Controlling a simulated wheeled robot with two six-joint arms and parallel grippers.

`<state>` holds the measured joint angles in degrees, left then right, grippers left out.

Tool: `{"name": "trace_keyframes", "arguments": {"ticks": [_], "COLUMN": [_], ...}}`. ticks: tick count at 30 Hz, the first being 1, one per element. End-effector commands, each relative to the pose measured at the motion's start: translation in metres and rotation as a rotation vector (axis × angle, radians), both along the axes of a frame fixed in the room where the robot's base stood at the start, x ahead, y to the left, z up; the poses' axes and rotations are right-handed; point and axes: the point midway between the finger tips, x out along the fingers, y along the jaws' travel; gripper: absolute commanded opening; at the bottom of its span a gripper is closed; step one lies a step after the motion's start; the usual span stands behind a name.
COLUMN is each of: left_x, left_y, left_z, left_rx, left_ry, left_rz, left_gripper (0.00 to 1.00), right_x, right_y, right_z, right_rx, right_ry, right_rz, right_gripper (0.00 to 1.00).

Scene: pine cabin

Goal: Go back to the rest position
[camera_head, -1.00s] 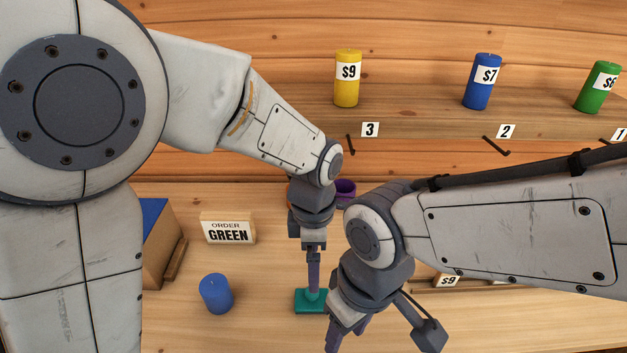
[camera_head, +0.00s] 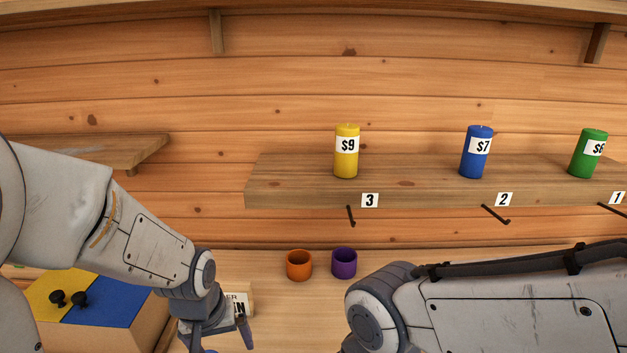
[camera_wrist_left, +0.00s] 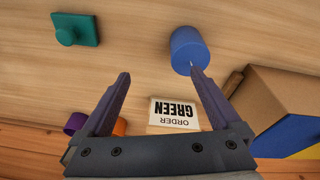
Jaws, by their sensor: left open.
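My left gripper (camera_head: 218,343) is low at the left of the head view, in front of the order sign. In the left wrist view its two fingers (camera_wrist_left: 160,76) are spread with nothing between them. A blue candle (camera_wrist_left: 188,50) stands on the tabletop near one fingertip; I cannot tell whether they touch. The order sign (camera_wrist_left: 174,113) reads GREEN and is partly hidden by my gripper in the head view (camera_head: 241,303). My right arm comes in from the right, and its gripper is below the head picture.
A box with a yellow and blue top (camera_head: 88,298) stands at the left. Orange (camera_head: 299,265) and purple (camera_head: 344,263) cups stand at the back. Yellow (camera_head: 346,152), blue (camera_head: 477,153) and green (camera_head: 588,154) candles stand on the shelf (camera_head: 290,190). A teal knobbed block (camera_wrist_left: 73,29) lies on the table.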

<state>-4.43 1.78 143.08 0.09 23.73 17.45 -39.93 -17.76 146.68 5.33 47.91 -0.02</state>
Motion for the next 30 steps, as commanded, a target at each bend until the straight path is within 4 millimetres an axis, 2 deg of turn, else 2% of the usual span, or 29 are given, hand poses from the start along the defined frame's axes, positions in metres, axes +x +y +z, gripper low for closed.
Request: {"name": "trace_keyframes", "arguments": {"ticks": [6,9,14,20,26,30], "left_x": [-0.007,-0.011,-0.023,-0.048,-0.089,-0.124], "left_y": [0.019,0.022,-0.012,-0.048,-0.087,-0.107], "left_z": [-0.003,-0.002,0.008,0.021,0.037,0.049], "left_rx": [0.048,0.067,0.052,0.038,0.024,0.018], "left_ry": [-0.027,-0.036,-0.013,0.02,0.069,0.109], "left_rz": [-0.162,-0.236,-0.338,-0.474,-0.655,-0.792], "left_gripper": [0.98,0.98,0.98,0.98,0.98,0.98], "right_x": [0.0,0.0,0.0,0.0,0.0,0.0], "right_y": [0.0,0.0,0.0,0.0,0.0,0.0], "right_z": [0.0,0.0,0.0,0.0,0.0,0.0], "right_rx": [0.0,0.0,0.0,0.0,0.0,0.0], "right_ry": [0.0,0.0,0.0,0.0,0.0,0.0], "right_rz": [0.0,0.0,0.0,0.0,0.0,0.0], "right_gripper": [0.5,0.5,0.5,0.5,0.5,0.5]}}
